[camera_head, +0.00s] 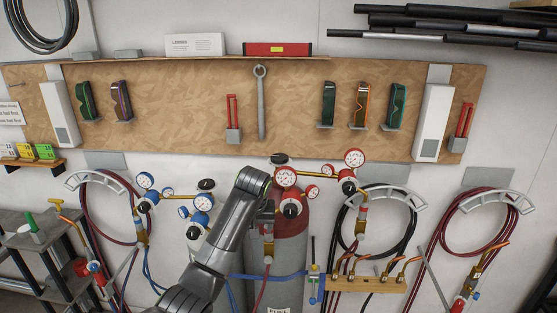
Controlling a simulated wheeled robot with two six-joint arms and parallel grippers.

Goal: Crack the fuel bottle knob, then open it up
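The fuel bottle (291,248) stands against the wall, with a red shoulder, a grey body and a partly visible "FUEL" label low down. A dark knob (279,158) sits on its top. Red-rimmed gauges (285,177) and a black round regulator knob (291,210) sit in front of the bottle. My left arm rises from the bottom and bends in front of the bottle's left side. My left gripper (266,216) is by the regulator, below the top knob and apart from it. Its fingers are small and dark, so their opening is unclear. My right gripper is out of view.
A second bottle with a dark knob (206,185) and blue gauges (203,202) stands left, partly behind my arm. Hoses hang on both sides. A torch-tip rack (370,285) is at right. A wrench (261,105) and goggles hang on the board (190,105) above.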

